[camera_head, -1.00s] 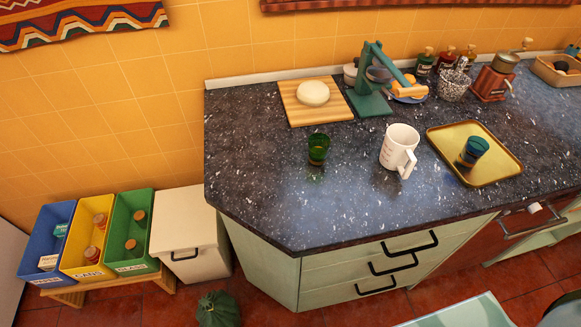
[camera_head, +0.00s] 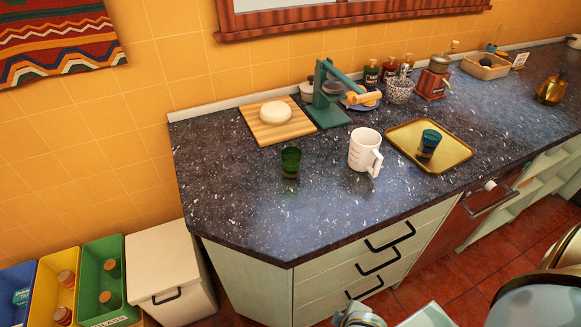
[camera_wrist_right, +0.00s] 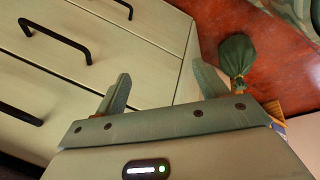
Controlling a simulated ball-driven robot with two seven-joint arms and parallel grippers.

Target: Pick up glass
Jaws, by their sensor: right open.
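A dark green glass (camera_head: 291,162) stands upright on the dark speckled counter (camera_head: 235,205), left of a white mug. A blue glass (camera_head: 429,143) stands on a gold tray (camera_head: 455,155) to the right. The task does not say which glass is meant. My right gripper (camera_wrist_right: 163,85) is open and empty in the right wrist view, low in front of the drawers; no glass shows there. My left gripper is not in view.
The white mug (camera_head: 364,150) stands between the glasses. Behind are a cutting board (camera_head: 262,133) with a pale round item and a green press (camera_head: 328,100). Drawer handles (camera_head: 378,262) stick out below the counter edge. The counter's front left is clear.

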